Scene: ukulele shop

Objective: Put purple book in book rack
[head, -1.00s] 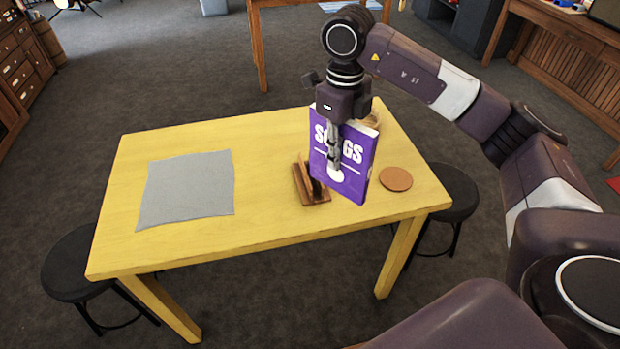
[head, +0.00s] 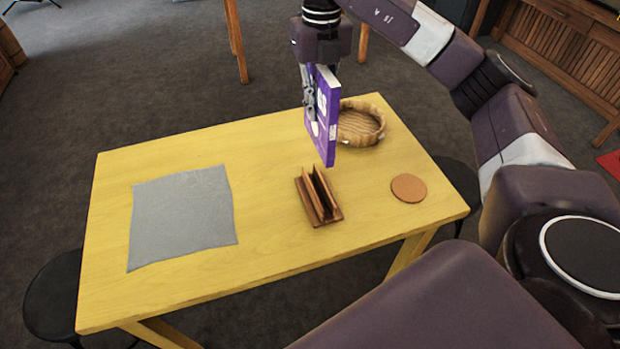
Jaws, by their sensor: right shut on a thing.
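The purple book (head: 327,125) hangs upright in my right gripper (head: 309,100), with its spine edge turned toward the camera. The gripper is shut on it. The book is above the yellow table, behind the book rack in the picture and apart from it. The wooden book rack (head: 318,197) stands on the table with upright dividers and an empty slot between them. My left gripper is not in view.
A brown round coaster (head: 408,188) lies right of the rack. A grey cloth (head: 182,220) covers part of the left side. Black stools stand beside the table.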

